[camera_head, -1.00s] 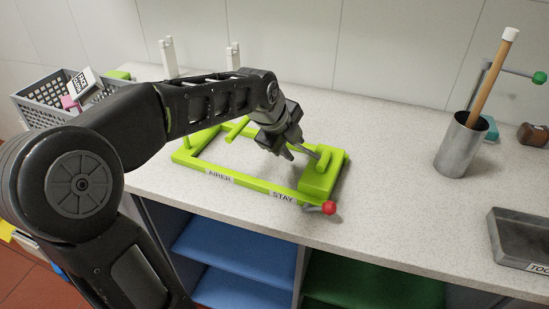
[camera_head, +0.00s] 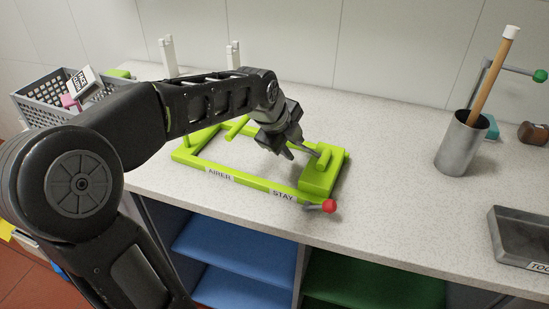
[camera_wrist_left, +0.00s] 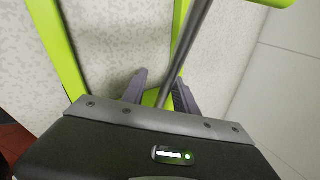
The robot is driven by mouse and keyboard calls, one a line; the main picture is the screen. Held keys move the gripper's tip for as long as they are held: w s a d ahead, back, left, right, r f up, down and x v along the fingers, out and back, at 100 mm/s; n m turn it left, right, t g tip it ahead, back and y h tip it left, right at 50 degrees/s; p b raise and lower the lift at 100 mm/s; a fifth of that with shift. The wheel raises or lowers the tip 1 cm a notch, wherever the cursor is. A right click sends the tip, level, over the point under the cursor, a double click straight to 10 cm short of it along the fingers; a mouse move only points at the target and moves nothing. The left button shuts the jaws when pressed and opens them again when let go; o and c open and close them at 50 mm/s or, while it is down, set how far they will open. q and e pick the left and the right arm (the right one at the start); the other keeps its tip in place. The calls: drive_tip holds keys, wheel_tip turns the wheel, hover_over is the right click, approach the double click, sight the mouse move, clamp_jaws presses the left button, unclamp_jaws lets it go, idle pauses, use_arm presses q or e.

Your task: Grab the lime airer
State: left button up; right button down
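The lime airer (camera_head: 237,181) is a bright green frame lying on the speckled counter, with "AIRER" and "STAY" labels on its front bar. A green block (camera_head: 316,183) with a raised bar stands at its right end, and a lever with a red ball (camera_head: 329,206) sticks out in front. My left gripper (camera_head: 302,154) is over the frame, just left of the block. In the left wrist view its fingers (camera_wrist_left: 163,93) are apart, with part of the green frame (camera_wrist_left: 57,48) and a grey rod (camera_wrist_left: 188,45) beyond. I cannot tell whether they touch the airer. My right gripper is not in view.
A grey basket (camera_head: 42,107) stands at the left behind my arm. A metal cup (camera_head: 459,146) holding a wooden stick stands at the right, with a dark tray (camera_head: 520,240) in front. Two white posts (camera_head: 168,57) rise behind the airer. The counter between airer and cup is clear.

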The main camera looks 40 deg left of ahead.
use_arm(q)
drive_tip(key=shift+f, duration=0.1)
drive_tip(key=shift+c, duration=0.3)
clamp_jaws()
drive_tip(key=shift+f, duration=0.15)
idle(1.1)
